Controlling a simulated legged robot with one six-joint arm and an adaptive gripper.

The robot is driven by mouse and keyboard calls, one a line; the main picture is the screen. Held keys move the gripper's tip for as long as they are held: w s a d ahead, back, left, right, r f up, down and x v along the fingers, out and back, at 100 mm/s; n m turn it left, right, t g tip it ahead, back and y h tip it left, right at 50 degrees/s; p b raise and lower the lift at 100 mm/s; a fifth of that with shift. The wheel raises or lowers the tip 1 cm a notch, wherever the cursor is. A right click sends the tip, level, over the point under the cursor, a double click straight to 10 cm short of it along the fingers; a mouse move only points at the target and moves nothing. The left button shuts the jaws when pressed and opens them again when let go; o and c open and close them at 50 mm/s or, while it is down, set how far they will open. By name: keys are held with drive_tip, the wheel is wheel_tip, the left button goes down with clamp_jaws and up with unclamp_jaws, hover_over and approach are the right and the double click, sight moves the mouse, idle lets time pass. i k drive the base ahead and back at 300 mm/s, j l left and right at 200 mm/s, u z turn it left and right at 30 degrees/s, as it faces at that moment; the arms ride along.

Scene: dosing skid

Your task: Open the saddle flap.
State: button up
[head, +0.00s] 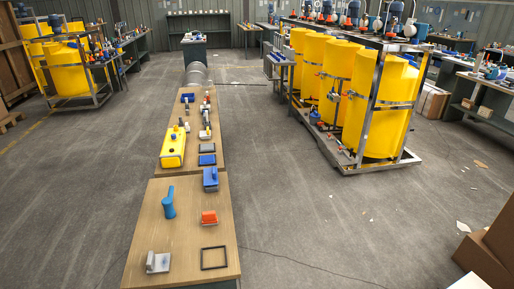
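I cannot pick out the saddle flap with certainty; the parts on the long bench are small at this distance. On the near bench top (185,230) stand a blue upright part (168,205), an orange-red block (209,217), a grey angled piece with a white face (158,262) and a flat black square frame (214,258). A blue block-like part (210,180) stands near the far edge of this top. A long yellow housing (173,147) lies on the bench section behind. My gripper is not in view.
Yellow tanks (375,105) in a metal frame stand on a skid at right, with pumps above. More yellow tanks (72,65) stand at back left. Cardboard boxes (490,250) are at lower right. Grey floor is open on both sides of the bench, with scraps at right.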

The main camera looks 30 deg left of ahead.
sight(210, 175)
drive_tip(key=i+u, duration=0.35)
drive_tip(key=i, duration=0.2)
drive_tip(key=i+u, duration=0.35)
drive_tip(key=i, duration=0.2)
drive_tip(key=i+l+u, duration=0.3)
drive_tip(key=i, duration=0.25)
drive_tip(key=i+j+u, duration=0.2)
drive_tip(key=i+u, duration=0.75)
drive_tip(key=i+l+u, duration=0.1)
drive_tip(key=i+u, duration=0.45)
drive_tip(key=i, duration=0.15)
